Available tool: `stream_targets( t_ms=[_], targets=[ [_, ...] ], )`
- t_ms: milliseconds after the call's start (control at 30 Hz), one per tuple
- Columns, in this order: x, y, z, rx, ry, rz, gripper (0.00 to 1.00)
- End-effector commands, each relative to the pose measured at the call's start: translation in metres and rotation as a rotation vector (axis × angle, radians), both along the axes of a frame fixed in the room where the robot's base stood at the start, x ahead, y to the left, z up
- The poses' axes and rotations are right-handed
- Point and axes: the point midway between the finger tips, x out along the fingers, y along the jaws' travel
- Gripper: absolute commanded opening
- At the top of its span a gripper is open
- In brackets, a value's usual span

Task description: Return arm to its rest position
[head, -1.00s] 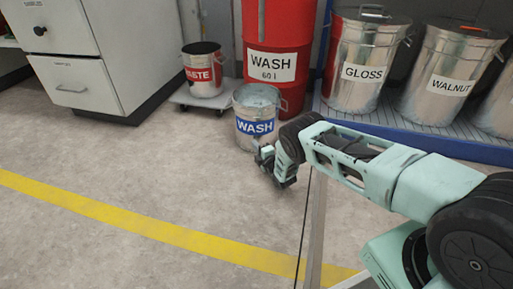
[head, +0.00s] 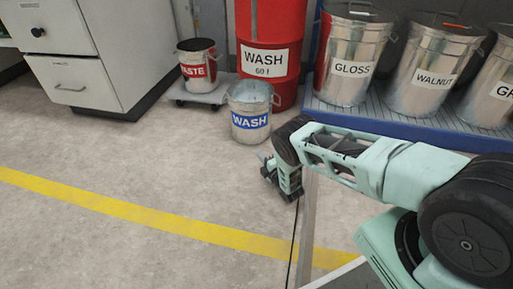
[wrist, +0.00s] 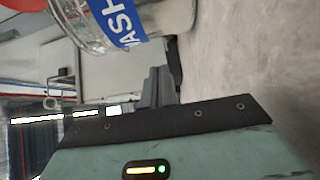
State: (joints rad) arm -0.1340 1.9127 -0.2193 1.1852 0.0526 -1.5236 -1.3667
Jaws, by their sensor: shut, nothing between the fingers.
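My arm reaches in from the right in the head view, with my gripper (head: 278,180) at its end, low over the floor in front of the WASH bucket. The gripper is shut and empty. In the wrist view its dark fingers (wrist: 165,85) show close together, with the WASH bucket (wrist: 150,20) at the top edge, turned sideways. In the head view the metal WASH bucket (head: 249,112) with a blue label stands upright on the floor, apart from the gripper.
A red WASH drum (head: 268,50) stands behind the bucket. A WASTE bucket (head: 197,63) sits on a low dolly (head: 205,95). GLOSS (head: 347,85) and WALNUT (head: 425,90) cans stand on a blue-edged platform (head: 380,128). A grey cabinet (head: 80,50) is at left. The floor in front is clear.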

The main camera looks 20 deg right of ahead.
Motion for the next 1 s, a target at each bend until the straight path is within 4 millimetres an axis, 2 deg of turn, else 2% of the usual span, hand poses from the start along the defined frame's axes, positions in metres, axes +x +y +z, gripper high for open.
stream_targets(
  t_ms=[233,367,467,600,700,867,1000],
  targets=[
    [-0.007,-0.001,0.0,0.0,-0.001,0.001,0.0],
    [0.005,0.003,0.015,0.03,0.025,-0.012,0.0],
    [0.025,0.013,0.042,0.095,0.089,-0.04,0.0],
    [0.053,0.038,0.096,0.245,0.233,-0.093,0.0],
    [0.061,0.06,0.135,0.36,0.345,-0.128,0.0],
    [0.056,0.104,0.202,0.533,0.529,-0.172,0.0],
    [0.032,0.145,0.262,0.662,0.698,-0.203,0.0]
  ],
)
